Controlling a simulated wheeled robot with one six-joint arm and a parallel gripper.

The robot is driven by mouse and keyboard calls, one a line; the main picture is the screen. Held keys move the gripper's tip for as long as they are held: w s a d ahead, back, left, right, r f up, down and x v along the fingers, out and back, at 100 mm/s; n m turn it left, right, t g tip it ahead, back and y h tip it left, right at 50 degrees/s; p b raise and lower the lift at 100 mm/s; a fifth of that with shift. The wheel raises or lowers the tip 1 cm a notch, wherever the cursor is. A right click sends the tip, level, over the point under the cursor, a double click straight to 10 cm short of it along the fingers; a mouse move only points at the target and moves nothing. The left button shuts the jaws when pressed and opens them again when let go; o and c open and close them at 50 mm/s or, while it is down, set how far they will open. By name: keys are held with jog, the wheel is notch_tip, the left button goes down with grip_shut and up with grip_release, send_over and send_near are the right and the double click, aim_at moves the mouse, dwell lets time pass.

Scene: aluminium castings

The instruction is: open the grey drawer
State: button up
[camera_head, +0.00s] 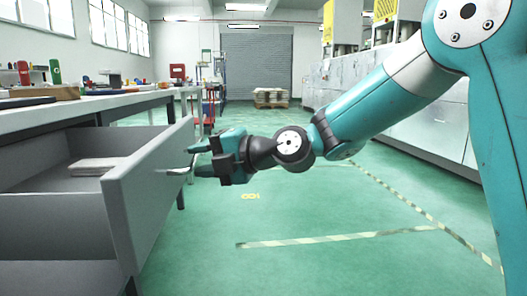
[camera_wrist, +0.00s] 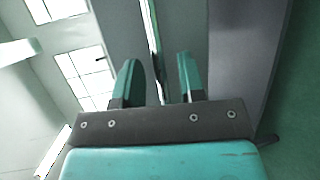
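The grey drawer (camera_head: 150,195) stands well out from under the workbench at the left, and its inside shows. A light flat block (camera_head: 92,167) lies in it. The slim pale handle (camera_head: 176,171) is on the drawer's front face. My gripper (camera_head: 194,160) is at the handle, its fingers pointing left toward the drawer front. In the wrist view the gripper (camera_wrist: 158,80) has its two teal fingers apart. The handle (camera_wrist: 153,40) runs as a thin bar between them, with a gap on both sides. I cannot tell whether the handle touches either finger.
The workbench (camera_head: 60,116) above the drawer carries several tools and small items. Grey cabinets (camera_head: 440,125) line the right side. The green floor (camera_head: 290,205) with striped tape is clear in front of the drawer. A pallet stack (camera_head: 271,97) stands far back near a roller shutter.

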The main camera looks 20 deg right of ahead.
jog(key=p+v, duration=0.1)
jog(key=v, duration=1.4)
jog(key=shift+s+d, duration=0.15)
jog(key=shift+d, duration=0.1)
jog(key=shift+a+r, duration=0.1)
jog(key=shift+r, duration=0.05)
jog(key=s+a+f+m+g+h+p, duration=0.3)
jog(key=s+m+g+h+p, duration=0.15)
jog(key=s+m, duration=0.6)
jog(key=s+a+f+m+g+h+p, duration=0.25)
jog(key=s+m+g+h, duration=0.2)
jog(key=s+m, duration=0.55)
notch_tip(320, 180, up, 38)
jog(key=m+p, duration=0.2)
jog(key=p, duration=3.6)
jog(key=shift+w+d+g, duration=0.3)
jog(key=shift+w+d, duration=0.05)
